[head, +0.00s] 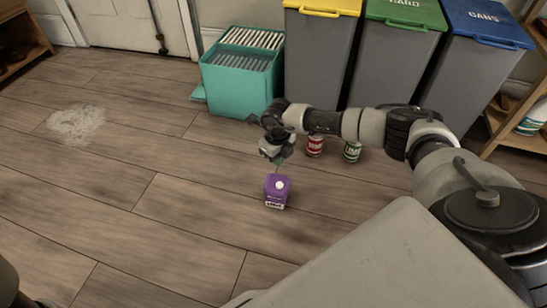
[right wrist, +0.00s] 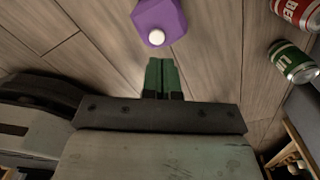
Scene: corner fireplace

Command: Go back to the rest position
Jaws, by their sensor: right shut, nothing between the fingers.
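My right arm reaches in from the right in the head view, and its gripper (head: 279,160) hangs over the wooden floor, near the purple carton. The right wrist view shows its green fingers (right wrist: 163,76) pressed together with nothing between them. The purple carton (head: 276,191) with a white cap stands on the floor, apart from the gripper. It also shows in the right wrist view (right wrist: 160,20), beyond the fingertips. My left gripper does not show.
A red can (head: 315,146) and a green can (head: 351,152) stand behind my right arm. A teal bin (head: 240,75) and grey bins with yellow (head: 322,7), green (head: 405,14) and blue (head: 487,22) lids line the back. A wooden shelf (head: 515,110) stands right. The left floor has a pale spill (head: 76,124).

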